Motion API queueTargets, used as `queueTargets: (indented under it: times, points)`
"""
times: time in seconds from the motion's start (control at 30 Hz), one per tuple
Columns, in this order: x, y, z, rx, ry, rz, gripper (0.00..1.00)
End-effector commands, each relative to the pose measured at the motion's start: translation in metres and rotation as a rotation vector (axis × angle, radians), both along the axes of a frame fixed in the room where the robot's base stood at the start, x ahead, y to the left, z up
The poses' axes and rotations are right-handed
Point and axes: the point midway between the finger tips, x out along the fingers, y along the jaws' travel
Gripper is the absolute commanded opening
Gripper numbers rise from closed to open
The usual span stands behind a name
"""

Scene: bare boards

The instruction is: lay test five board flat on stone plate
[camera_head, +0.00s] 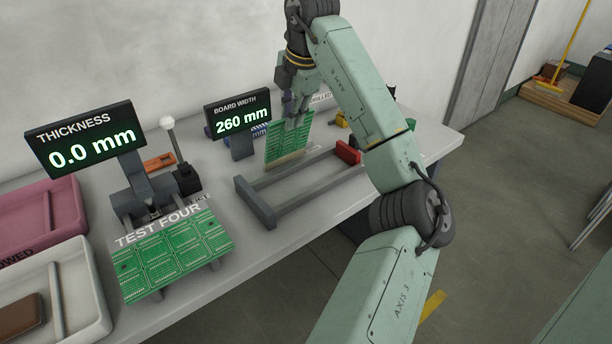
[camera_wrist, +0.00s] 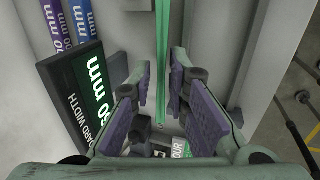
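A green circuit board (camera_head: 283,148) stands upright on edge behind the grey two-bar fixture; I cannot read a name on it. My gripper (camera_head: 297,122) points down at its upper part. In the wrist view, the board (camera_wrist: 162,60) shows edge-on as a thin green strip between the purple-padded fingers of my gripper (camera_wrist: 160,82). The fingers are spread, with narrow gaps visible on both sides of the strip. I cannot pick out a stone plate in either view.
The board labelled TEST FOUR (camera_head: 172,252) lies at the thickness gauge, whose display (camera_head: 92,140) reads 0.0 mm. The width display (camera_head: 240,112) reads 260 mm. The grey fixture (camera_head: 262,212) has a red jaw (camera_head: 347,152). Pink (camera_head: 75,212) and white (camera_head: 88,262) trays stand left.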

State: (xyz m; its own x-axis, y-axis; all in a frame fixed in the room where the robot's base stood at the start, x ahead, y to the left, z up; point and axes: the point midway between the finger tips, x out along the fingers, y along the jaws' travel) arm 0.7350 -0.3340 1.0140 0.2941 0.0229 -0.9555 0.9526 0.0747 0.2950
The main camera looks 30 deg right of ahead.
Motion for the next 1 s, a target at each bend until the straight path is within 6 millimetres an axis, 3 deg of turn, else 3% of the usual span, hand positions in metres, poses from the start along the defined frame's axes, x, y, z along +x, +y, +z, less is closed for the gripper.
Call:
queueTargets:
  times: [0.93, 1.0]
  points:
    - [0.006, 0.0, -0.02, 0.0, 0.0, 0.0, 0.15]
    - [0.006, 0.0, -0.02, 0.0, 0.0, 0.0, 0.12]
